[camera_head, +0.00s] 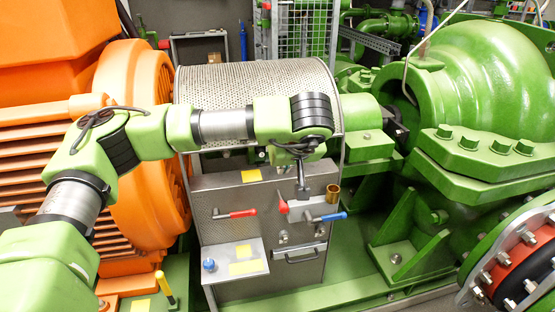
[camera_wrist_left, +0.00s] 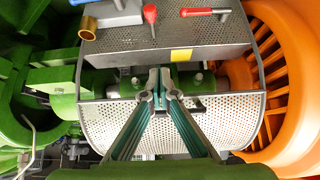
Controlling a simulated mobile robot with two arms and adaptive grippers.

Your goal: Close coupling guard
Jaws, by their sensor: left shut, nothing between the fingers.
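The coupling guard (camera_head: 250,78) is a perforated grey metal hood between the orange motor and the green pump. In the left wrist view the guard (camera_wrist_left: 228,122) shows below the gripper. A gap lies between it and the grey front panel (camera_head: 215,190), with dark and green machine parts visible inside. My left gripper (camera_head: 303,192) points down in front of the panel's top, its arm crossing before the hood. In the wrist view the left gripper (camera_wrist_left: 161,80) is shut and empty, over the gap. Contact with the hood cannot be told. My right gripper is not in view.
The panel carries a red handle (camera_head: 235,213), a blue handle (camera_head: 328,217), a brass cylinder (camera_head: 333,193) and a lower bar handle (camera_head: 302,254). A small shelf (camera_head: 236,262) juts out at lower left. The orange motor (camera_head: 138,130) and green pump (camera_head: 480,90) flank the hood.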

